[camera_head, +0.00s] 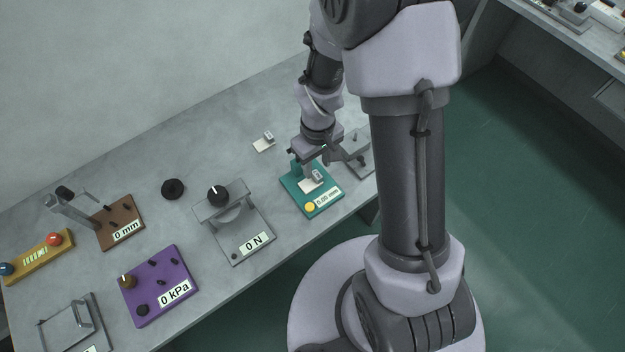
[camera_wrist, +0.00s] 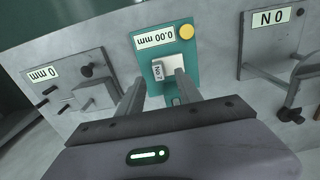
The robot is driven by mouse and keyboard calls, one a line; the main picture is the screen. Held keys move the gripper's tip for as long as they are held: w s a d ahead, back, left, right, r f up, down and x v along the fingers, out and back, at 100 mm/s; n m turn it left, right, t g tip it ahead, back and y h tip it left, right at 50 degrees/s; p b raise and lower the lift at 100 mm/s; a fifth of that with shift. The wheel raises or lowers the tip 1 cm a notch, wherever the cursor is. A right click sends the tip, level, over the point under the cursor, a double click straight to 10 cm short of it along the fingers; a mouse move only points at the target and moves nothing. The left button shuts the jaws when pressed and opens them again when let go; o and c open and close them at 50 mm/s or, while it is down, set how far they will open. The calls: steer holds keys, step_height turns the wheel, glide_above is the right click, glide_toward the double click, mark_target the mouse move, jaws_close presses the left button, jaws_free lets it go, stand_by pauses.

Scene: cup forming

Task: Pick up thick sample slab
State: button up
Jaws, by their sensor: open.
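A pale, thin slab with a small upright white tag block (camera_wrist: 158,72) lies on the teal thickness gauge (camera_wrist: 148,58), whose display reads 0.00 mm. The same slab (camera_head: 309,186) and gauge (camera_head: 327,190) show in the head view. A second pale slab with a tag block (camera_head: 265,145) lies on the bench behind the gauge. I cannot tell from these views which slab is the thick one. My gripper (camera_wrist: 158,80) is open and empty, its fingers pointing toward the gauge, with the tag block seen between them. It partly hides the gauge's inner end.
A grey press reading 0 N (camera_head: 240,236) stands left of the gauge, and a grey device (camera_head: 360,168) stands close on its right. A black knob (camera_head: 172,189), a purple 0 kPa box (camera_head: 158,300) and a brown 0 mm stand (camera_head: 122,208) are further left. Bare bench lies behind.

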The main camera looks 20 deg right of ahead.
mark_target(317, 174)
steer(key=f, duration=0.1)
steer(key=f+b, duration=0.1)
steer(key=f, duration=0.1)
steer(key=f+b, duration=0.1)
steer(key=f, duration=0.1)
steer(key=shift+w+d+f, duration=0.1)
steer(key=shift+w+f, duration=0.05)
steer(key=shift+w, duration=0.15)
steer(key=shift+c, duration=0.2)
jaws_close()
steer(key=shift+r, duration=0.25)
